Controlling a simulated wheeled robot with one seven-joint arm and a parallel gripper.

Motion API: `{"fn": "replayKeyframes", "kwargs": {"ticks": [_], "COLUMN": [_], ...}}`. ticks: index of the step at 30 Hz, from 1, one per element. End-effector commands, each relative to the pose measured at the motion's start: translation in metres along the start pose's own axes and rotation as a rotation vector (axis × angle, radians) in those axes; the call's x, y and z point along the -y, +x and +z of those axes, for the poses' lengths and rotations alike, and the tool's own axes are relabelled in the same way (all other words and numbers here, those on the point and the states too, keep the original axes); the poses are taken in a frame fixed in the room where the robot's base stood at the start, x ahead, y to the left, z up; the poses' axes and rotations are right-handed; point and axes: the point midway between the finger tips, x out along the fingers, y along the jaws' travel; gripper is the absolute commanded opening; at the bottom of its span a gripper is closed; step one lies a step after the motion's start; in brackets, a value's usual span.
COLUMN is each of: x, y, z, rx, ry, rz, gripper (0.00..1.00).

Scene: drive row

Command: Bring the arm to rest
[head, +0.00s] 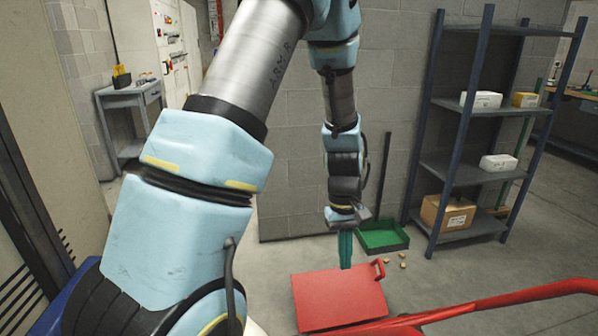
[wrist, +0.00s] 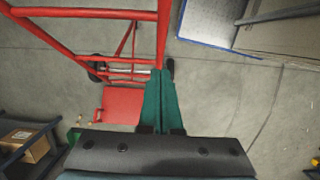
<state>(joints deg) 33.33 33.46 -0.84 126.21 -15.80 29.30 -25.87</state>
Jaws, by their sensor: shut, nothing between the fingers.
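My arm hangs down in front of the grey block wall in the head view. My gripper (head: 345,262) is at its lower end, with teal fingers pointing down. The fingers are together, with nothing seen between them. The gripper also shows in the wrist view (wrist: 160,85), its teal fingers side by side. In the head view the fingertips appear just above the far edge of a red flat-topped thing with a small handle (head: 340,302). I cannot tell how far apart they are.
A red tubular frame (wrist: 85,15) with wheels stands close by; a red rail crosses the head view's lower right. A green tray (head: 383,238) and several small tan pieces (head: 402,265) lie on the floor. A shelf rack (head: 470,165) holds boxes at right.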

Motion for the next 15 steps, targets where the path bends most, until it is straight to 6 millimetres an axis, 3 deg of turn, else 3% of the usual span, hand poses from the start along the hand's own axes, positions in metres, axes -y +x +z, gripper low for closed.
{"fn": "replayKeyframes", "kwargs": {"ticks": [4,9,15], "x": [0.052,0.127,0.186], "y": [-0.048,-0.098,-0.127], "z": [-0.016,-0.017,-0.003], "rx": [-0.087,-0.208,-0.306], "ry": [0.042,0.118,0.185], "rz": [0.030,0.031,-0.003], "gripper": [0.00,0.00,0.00]}}
